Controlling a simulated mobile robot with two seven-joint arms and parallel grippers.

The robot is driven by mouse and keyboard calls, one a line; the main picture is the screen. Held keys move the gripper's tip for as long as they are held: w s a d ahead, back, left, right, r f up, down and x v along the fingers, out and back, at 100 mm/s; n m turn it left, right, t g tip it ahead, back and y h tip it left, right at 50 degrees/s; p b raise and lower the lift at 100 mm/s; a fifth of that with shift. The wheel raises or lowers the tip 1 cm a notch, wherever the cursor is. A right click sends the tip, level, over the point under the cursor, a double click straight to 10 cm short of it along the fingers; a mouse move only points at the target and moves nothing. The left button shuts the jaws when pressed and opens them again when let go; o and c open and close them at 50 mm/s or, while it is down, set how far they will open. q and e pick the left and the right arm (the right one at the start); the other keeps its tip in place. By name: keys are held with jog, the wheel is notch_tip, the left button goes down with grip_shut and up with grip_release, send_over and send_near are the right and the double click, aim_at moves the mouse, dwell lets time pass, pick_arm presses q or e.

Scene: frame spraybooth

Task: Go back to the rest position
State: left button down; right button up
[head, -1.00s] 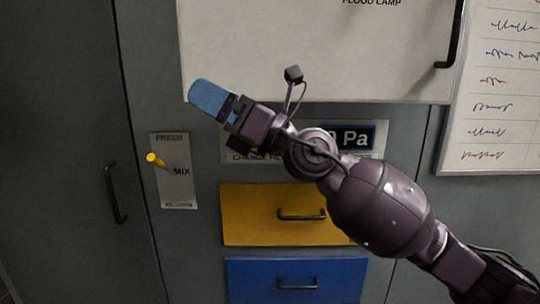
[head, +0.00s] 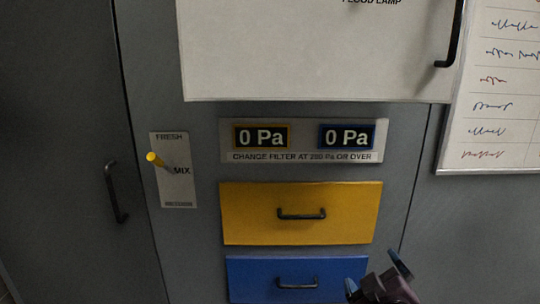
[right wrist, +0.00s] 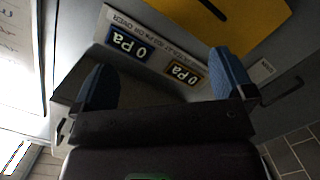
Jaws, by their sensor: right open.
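My right gripper (head: 377,274) shows at the lower right of the head view, in front of the right end of the blue drawer. Its two blue-padded fingers are apart with nothing between them. In the right wrist view the open fingers (right wrist: 160,88) frame the gauge panel upside down. My left gripper is in neither view.
A yellow drawer (head: 350,213) and a blue drawer (head: 250,285) are shut. Above them a gauge panel (head: 303,141) reads 0 Pa twice. A lever with a yellow knob (head: 153,158) sits on the FRESH/MIX plate. A pale FLOOD LAMP panel (head: 300,60) and whiteboard (head: 500,90) are above.

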jog(key=s+d+f+m+g, duration=0.4)
jog(key=s+f+g, duration=0.4)
jog(key=s, duration=0.6)
jog(key=s+d+f+m+g, duration=0.3)
jog(key=s+f+g, duration=0.2)
jog(key=s+f, duration=0.75)
jog(key=w+f+t+y, duration=0.1)
jog(key=w+f+t, duration=0.4)
jog(key=f+t, duration=0.2)
jog(key=shift+w+d+f+t, duration=0.2)
jog(key=shift+f+t, duration=0.2)
jog(key=shift+f, duration=0.35)
